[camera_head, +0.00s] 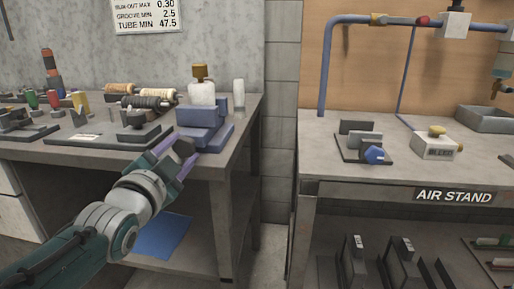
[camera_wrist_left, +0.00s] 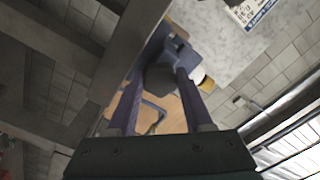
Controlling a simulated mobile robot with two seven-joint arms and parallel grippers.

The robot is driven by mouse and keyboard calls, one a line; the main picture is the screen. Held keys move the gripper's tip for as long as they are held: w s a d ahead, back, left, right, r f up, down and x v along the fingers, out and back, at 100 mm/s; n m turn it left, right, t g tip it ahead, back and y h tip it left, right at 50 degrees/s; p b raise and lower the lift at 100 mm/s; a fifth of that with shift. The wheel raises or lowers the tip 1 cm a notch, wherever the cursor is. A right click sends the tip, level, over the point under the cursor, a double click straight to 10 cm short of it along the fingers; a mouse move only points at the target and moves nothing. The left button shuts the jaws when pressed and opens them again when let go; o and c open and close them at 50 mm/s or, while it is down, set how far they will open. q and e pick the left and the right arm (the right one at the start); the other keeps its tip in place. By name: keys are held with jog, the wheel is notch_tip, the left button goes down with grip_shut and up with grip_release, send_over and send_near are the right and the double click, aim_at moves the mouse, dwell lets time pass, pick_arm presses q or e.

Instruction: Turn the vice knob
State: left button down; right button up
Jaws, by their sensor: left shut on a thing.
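The blue-grey vice (camera_head: 200,136) sits at the right front corner of the left bench. My left gripper (camera_head: 184,151) reaches its front side, with its purple fingers on either side of a dark grey knob (camera_head: 183,148). In the left wrist view the dark knob (camera_wrist_left: 160,78) lies between the two fingers, and the gripper is shut on it. Part of the blue vice (camera_wrist_left: 178,48) shows behind the knob. The fingers hide parts of the knob, and its turn angle cannot be told. My right gripper is not in view.
A white bottle with an orange cap (camera_head: 202,92) stands at the vice. Spools and small tools crowd the left bench (camera_head: 60,150). A gap separates it from the air stand bench (camera_head: 320,160), which holds a block with a blue knob (camera_head: 374,155) and a white box (camera_head: 436,146).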

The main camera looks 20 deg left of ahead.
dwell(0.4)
pick_arm(q)
jog(key=shift+c, duration=1.5)
grip_release()
